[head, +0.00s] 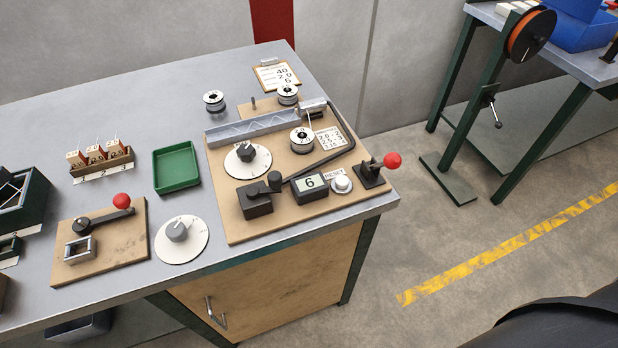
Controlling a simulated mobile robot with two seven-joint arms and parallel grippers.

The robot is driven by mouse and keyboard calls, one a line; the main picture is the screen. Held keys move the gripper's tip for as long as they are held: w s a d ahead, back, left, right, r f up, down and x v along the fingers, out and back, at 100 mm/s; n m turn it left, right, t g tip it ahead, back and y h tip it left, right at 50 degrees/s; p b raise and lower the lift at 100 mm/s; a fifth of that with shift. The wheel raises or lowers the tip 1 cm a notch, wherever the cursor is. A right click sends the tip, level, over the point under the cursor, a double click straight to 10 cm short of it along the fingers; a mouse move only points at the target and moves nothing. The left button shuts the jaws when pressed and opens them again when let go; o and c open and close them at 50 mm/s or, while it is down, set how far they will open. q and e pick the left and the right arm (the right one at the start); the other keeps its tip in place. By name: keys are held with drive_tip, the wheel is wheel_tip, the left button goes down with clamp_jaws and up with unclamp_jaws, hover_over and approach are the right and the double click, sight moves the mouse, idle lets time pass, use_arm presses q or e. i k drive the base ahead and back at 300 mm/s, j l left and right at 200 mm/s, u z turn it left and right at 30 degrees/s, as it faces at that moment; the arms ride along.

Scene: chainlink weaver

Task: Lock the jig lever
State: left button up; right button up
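The jig is a small brown board (130,244) at the left front of the grey table. It carries a small square metal frame (81,250) near its left edge. The jig lever (105,218) is a dark arm on a round black pivot behind the frame. The lever points right and slightly back, away from the frame, and ends in a red knob (121,200). I cannot tell whether anything sits inside the frame. Neither of my grippers is in view.
Right of the jig are a grey-knob dial (180,239), a green tray (176,168) and a large machine board (230,226) with a second red-knobbed lever (391,161). A numbered rack (101,160) stands behind; a dark green box (22,200) is left. The table's front edge is close.

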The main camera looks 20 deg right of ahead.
sight(392, 160)
drive_tip(key=z, duration=1.25)
drive_tip(key=k+l+u, duration=0.15)
